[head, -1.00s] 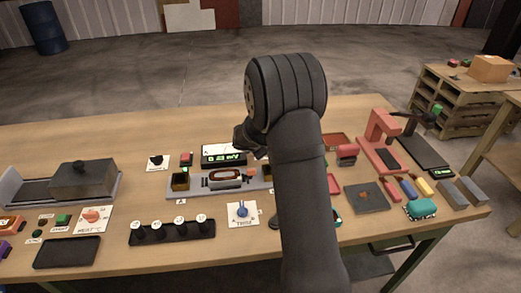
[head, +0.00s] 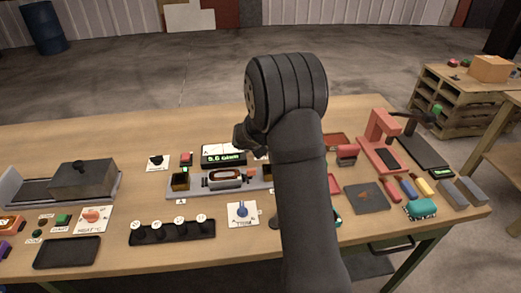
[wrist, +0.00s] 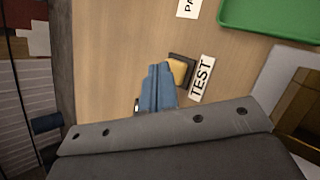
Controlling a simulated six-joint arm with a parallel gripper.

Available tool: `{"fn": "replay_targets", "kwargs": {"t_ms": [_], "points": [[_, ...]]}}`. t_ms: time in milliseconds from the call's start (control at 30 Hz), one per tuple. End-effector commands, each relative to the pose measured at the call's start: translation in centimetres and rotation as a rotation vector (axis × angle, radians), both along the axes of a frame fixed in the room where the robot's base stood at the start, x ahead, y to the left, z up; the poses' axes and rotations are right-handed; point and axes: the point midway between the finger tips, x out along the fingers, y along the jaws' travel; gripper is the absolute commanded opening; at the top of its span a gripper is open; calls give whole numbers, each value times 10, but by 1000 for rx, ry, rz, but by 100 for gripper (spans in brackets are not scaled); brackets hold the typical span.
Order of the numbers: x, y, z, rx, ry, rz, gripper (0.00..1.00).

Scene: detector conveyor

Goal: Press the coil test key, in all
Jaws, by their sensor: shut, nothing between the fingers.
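The test key is an amber square button (wrist: 179,71) in a dark frame, beside a white TEST label (wrist: 201,78) in the wrist view. My gripper (wrist: 159,68) has its blue-grey fingers together and empty. Its tips are right beside the key's left edge in that view; I cannot tell whether they touch it. In the head view my arm hides the key and the fingers. The display box (head: 223,155) there shows green text that looks like "5.6 Gauss". The detector strip with its coil (head: 224,178) lies in front of it.
A green tray (wrist: 270,18) and an open brown box (wrist: 300,105) are near the key in the wrist view. In the head view, a black rack of knobs (head: 172,232), a TIMER dial card (head: 242,213) and a red press (head: 380,145) stand on the crowded table.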

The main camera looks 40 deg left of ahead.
Motion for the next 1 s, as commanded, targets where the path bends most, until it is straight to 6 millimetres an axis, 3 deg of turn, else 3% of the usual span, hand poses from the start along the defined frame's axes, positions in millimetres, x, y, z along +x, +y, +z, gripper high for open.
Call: {"fn": "replay_targets", "kwargs": {"t_ms": [533,1000], "points": [[0,0,13,0,-1,0,0],[0,0,56,1,-1,-1,0]]}}
